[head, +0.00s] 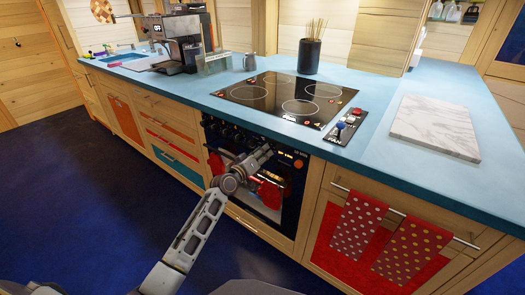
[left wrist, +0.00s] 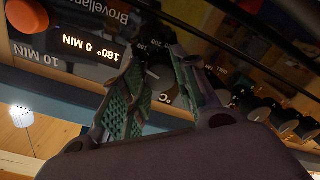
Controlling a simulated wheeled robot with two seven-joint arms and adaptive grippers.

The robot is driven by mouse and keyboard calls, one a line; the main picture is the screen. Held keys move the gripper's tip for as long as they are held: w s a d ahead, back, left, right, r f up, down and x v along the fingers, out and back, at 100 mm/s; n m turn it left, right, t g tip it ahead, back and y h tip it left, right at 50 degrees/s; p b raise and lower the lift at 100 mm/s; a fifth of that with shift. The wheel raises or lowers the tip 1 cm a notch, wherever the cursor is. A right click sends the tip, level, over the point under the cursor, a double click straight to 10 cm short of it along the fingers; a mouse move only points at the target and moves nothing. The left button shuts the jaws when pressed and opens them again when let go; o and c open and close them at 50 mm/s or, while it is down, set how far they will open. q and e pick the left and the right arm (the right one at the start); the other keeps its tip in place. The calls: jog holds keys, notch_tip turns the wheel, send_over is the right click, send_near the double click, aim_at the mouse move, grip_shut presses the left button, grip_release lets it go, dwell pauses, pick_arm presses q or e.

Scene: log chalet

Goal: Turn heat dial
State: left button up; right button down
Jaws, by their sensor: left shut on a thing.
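The oven (head: 276,203) is set in the blue-topped counter, with a dark control panel across its top. My left gripper (head: 266,151) reaches its panel from the front. In the left wrist view my left gripper (left wrist: 157,58) has its two green-padded fingers on either side of the dark heat dial (left wrist: 158,78), shut on it. Temperature numbers and a °C mark show around the dial, partly hidden by the fingers. The lit display (left wrist: 92,48) beside it reads 180° 0 MIN. My right gripper is not in view.
An orange knob (left wrist: 27,16) sits beyond the display, and several dark knobs (left wrist: 285,118) line the panel on the other side. A cooktop (head: 287,98) lies above the oven. Spotted towels (head: 352,226) hang at the right. The blue floor is clear.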

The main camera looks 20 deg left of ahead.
pick_arm(q)
jog(key=shift+f+n+p, duration=0.1)
jog(key=shift+n+p, duration=0.3)
jog(key=shift+n, duration=0.7)
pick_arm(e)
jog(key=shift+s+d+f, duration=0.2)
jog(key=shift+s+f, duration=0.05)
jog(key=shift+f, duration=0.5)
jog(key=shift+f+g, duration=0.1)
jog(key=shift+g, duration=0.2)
pick_arm(q)
jog(key=o, duration=1)
jog(key=shift+v, duration=6)
